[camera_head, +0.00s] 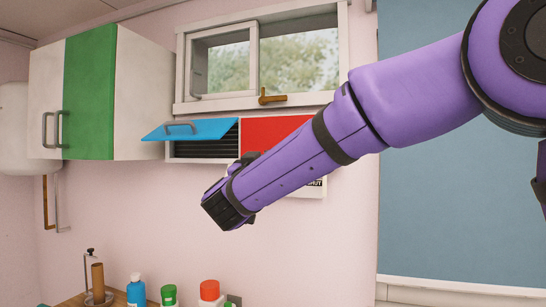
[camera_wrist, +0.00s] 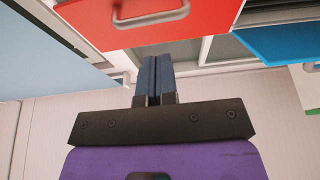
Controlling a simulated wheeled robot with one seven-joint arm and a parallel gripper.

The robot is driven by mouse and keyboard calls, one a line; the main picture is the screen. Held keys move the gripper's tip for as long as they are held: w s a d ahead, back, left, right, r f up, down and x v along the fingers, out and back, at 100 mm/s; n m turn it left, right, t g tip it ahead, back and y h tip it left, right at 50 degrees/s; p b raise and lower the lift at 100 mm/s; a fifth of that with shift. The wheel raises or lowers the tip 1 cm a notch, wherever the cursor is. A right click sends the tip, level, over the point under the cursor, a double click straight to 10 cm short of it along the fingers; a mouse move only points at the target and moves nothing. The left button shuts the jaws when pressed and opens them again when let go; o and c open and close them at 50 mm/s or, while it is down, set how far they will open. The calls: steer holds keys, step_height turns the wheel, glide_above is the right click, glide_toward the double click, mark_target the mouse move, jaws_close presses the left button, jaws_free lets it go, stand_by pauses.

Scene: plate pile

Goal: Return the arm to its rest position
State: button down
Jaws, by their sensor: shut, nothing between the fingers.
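My purple arm reaches across the head view from the upper right, with its black end at mid-picture in front of the wall cabinets. In the wrist view my gripper (camera_wrist: 153,82) is shut, its two dark fingers side by side with nothing between them. The fingers point toward a red door with a metal handle (camera_wrist: 150,18) and the pale cabinet underside. I cannot tell whether the fingertips touch anything. In the head view my fingers are hidden behind the wrist.
A blue flap (camera_head: 190,130) is raised on the small cabinet beside the red door (camera_head: 272,133). A green-and-white cabinet (camera_head: 90,95) hangs at left, a window (camera_head: 262,62) above. Below stand a blue bottle (camera_head: 136,291), a green-capped jar (camera_head: 168,294), a red-lidded jar (camera_head: 209,291) and a roll holder (camera_head: 97,280).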

steer(key=f+v, duration=0.1)
steer(key=v, duration=0.5)
steer(key=s+d+f+g+h, duration=0.1)
steer(key=s+d+g, duration=0.25)
steer(key=d, duration=0.55)
steer(key=s+d+f+g+h, duration=0.15)
steer(key=d+g, duration=0.25)
steer(key=d, duration=0.5)
steer(key=s+d+f+g+h, duration=0.1)
steer(key=s+d+f+g, duration=0.2)
steer(key=d, duration=0.7)
steer(key=s+d+f+n+g+y, duration=0.1)
steer(key=s+d+f+g+y, duration=0.1)
steer(key=s+d+f+g, duration=0.3)
steer(key=s+d+n+g+y, duration=0.1)
steer(key=s+d+y, duration=0.15)
steer(key=s, duration=0.35)
steer(key=s+a+f+n+y, duration=0.1)
steer(key=s+f+y, duration=0.1)
steer(key=s, duration=0.3)
steer(key=s+f+n+t+y, duration=0.1)
steer(key=s+f+y, duration=0.1)
steer(key=s+y, duration=0.2)
steer(key=shift+s+a+f+y, duration=0.3)
steer(key=shift+s+a+f, duration=0.1)
steer(key=shift+s, duration=0.25)
